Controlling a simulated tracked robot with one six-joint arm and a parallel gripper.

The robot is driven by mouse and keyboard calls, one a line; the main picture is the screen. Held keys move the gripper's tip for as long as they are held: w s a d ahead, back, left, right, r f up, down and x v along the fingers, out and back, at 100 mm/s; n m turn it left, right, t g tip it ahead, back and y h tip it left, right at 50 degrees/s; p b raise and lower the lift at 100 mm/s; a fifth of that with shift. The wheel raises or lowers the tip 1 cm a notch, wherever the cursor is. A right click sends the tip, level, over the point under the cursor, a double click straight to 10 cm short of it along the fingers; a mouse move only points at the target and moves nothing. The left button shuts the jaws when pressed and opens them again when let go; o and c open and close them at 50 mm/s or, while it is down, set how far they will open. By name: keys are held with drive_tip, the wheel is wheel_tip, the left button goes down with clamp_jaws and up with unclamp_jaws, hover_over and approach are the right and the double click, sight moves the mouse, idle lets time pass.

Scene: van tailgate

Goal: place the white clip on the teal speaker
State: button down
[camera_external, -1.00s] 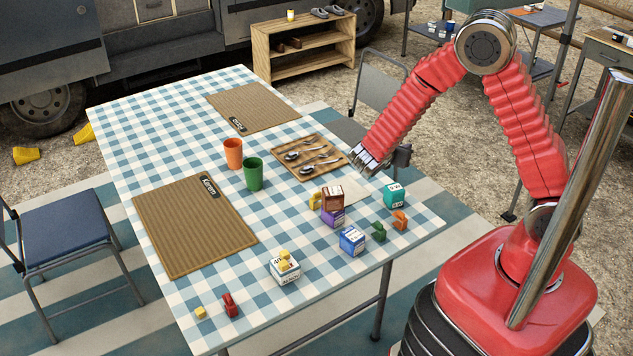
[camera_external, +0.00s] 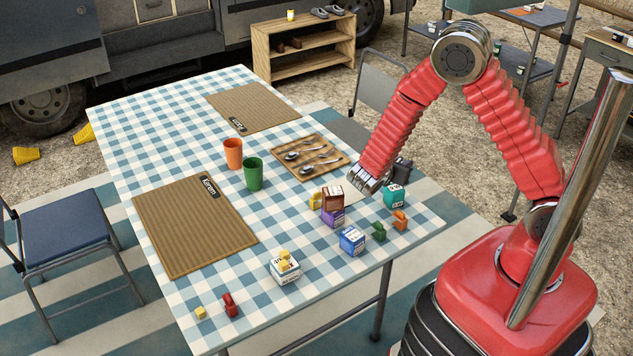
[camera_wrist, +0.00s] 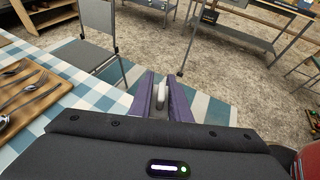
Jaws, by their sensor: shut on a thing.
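The teal speaker (camera_external: 393,197) is a small teal cube-like block with a white label, at the right side of the checked table. My gripper (camera_external: 366,184) is just to the left of it in the external view and above the table. In the wrist view my gripper (camera_wrist: 160,97) is shut on the white clip (camera_wrist: 161,92), which shows as a pale piece between the two dark fingers. The clip cannot be made out in the external view. The speaker does not show in the wrist view.
A brown box (camera_external: 332,196) sits on a purple box (camera_external: 332,217), beside a blue box (camera_external: 352,240). Green (camera_external: 379,232) and orange (camera_external: 400,220) clips stand in front of the speaker. A cutlery tray (camera_external: 335,173) lies to the left. A chair (camera_wrist: 95,35) stands beyond the table.

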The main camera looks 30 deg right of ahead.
drive_tip(key=shift+f, duration=0.25)
drive_tip(key=shift+f, duration=1.95)
drive_tip(key=c, duration=1.7)
unclamp_jaws()
drive_tip(key=shift+f, duration=0.1)
drive_tip(key=shift+o, duration=0.2)
drive_tip(key=v, duration=1.2)
drive_tip(key=shift+s, duration=0.1)
